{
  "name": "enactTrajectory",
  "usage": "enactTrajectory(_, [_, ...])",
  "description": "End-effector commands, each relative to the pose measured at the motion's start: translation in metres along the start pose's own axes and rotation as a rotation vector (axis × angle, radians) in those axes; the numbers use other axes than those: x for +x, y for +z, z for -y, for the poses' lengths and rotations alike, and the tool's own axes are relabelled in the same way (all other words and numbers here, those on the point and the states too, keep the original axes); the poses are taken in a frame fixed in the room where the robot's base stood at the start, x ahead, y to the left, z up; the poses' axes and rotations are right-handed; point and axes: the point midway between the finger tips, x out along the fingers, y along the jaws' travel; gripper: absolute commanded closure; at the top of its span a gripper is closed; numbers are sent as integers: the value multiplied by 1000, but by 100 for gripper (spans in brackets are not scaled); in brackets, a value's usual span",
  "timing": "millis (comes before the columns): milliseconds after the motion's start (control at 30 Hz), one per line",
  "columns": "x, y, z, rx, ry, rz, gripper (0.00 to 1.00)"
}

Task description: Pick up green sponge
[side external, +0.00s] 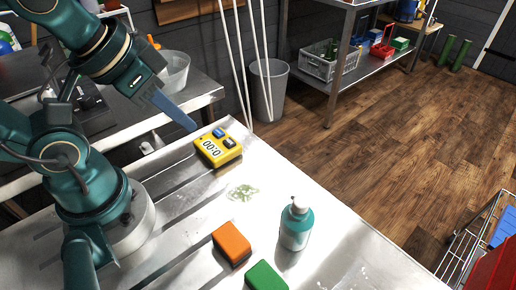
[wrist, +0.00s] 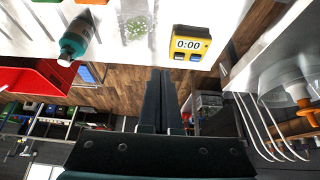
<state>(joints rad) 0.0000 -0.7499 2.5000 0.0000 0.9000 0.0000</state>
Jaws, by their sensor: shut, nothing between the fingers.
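The green sponge (side external: 266,277) lies on the metal table at the bottom of the side view, partly cut off by the frame edge. In the wrist view a small green patch at the top edge (wrist: 91,2) appears to be the same sponge. My gripper (side external: 192,126) is shut and empty, raised in the air near the yellow timer, well away from the sponge. Its closed fingers also show in the wrist view (wrist: 160,72).
An orange sponge (side external: 231,243) lies left of the green one. A teal bottle (side external: 296,224) stands upright to its right. A yellow timer (side external: 218,147) sits near the table's far corner. A green smear (side external: 243,192) marks the bare metal table (side external: 190,222) between them.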

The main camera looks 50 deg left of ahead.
Motion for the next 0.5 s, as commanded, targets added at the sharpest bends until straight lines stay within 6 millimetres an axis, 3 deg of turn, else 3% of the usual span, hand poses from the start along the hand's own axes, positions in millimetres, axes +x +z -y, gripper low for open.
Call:
enactTrajectory(167, [0, 0, 0, 0, 0, 0, 100])
enactTrajectory(400, [0, 0, 0, 0, 0, 0, 8])
enactTrajectory(433, [0, 0, 0, 0, 0, 0, 0])
enactTrajectory(500, [0, 0, 0, 0, 0, 0, 0])
